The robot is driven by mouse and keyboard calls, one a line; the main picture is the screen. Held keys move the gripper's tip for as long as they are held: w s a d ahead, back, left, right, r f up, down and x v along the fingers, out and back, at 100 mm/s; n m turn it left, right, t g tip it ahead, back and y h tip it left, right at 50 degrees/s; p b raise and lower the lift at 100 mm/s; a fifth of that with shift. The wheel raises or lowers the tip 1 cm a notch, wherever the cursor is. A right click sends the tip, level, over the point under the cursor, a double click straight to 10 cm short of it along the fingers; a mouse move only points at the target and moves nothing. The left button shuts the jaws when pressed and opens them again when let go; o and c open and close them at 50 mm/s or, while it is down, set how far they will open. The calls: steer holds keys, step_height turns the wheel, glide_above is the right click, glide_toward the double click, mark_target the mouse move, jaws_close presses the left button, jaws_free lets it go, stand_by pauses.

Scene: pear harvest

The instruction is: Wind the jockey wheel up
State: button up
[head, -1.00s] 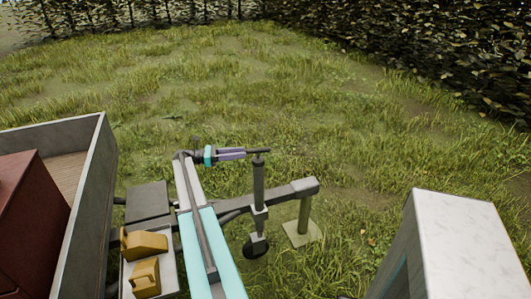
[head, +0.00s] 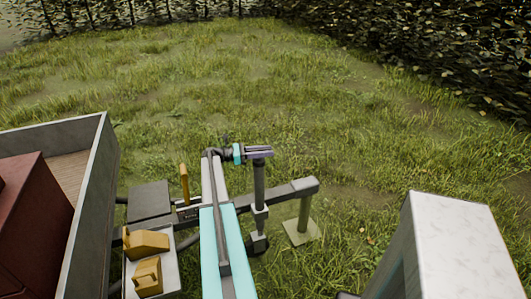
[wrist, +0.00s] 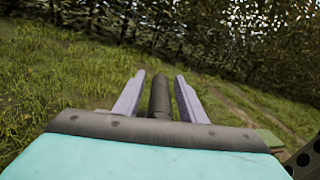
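The jockey wheel's dark grey post (head: 259,185) stands upright beside the trailer's drawbar, and its small black wheel (head: 257,244) shows low down, partly hidden by my arm. Its crank handle is a dark bar at the top of the post, mostly hidden by my gripper in the head view. My gripper (head: 259,151) is at the top of the post. In the wrist view, its two lilac fingers (wrist: 160,97) stand apart on either side of the dark round handle (wrist: 160,95). A gap shows on both sides, so the gripper is open around the handle.
The grey drawbar (head: 290,188) ends at a post on a square foot plate (head: 302,233). A yellow lever (head: 184,182) and yellow chocks (head: 147,245) are left of my arm. The trailer bed (head: 70,145) is far left. Open grass lies behind, up to hedges.

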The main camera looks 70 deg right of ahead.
steer(key=shift+s+d, duration=0.1)
steer(key=shift+s, duration=0.05)
jaws_close()
steer(key=c, duration=0.9)
jaws_free()
steer(key=shift+a+f, duration=0.15)
steer(key=shift+a, duration=0.3)
steer(key=shift+d, duration=0.25)
jaws_close()
steer(key=shift+d+h, duration=0.1)
steer(key=shift+h, duration=0.2)
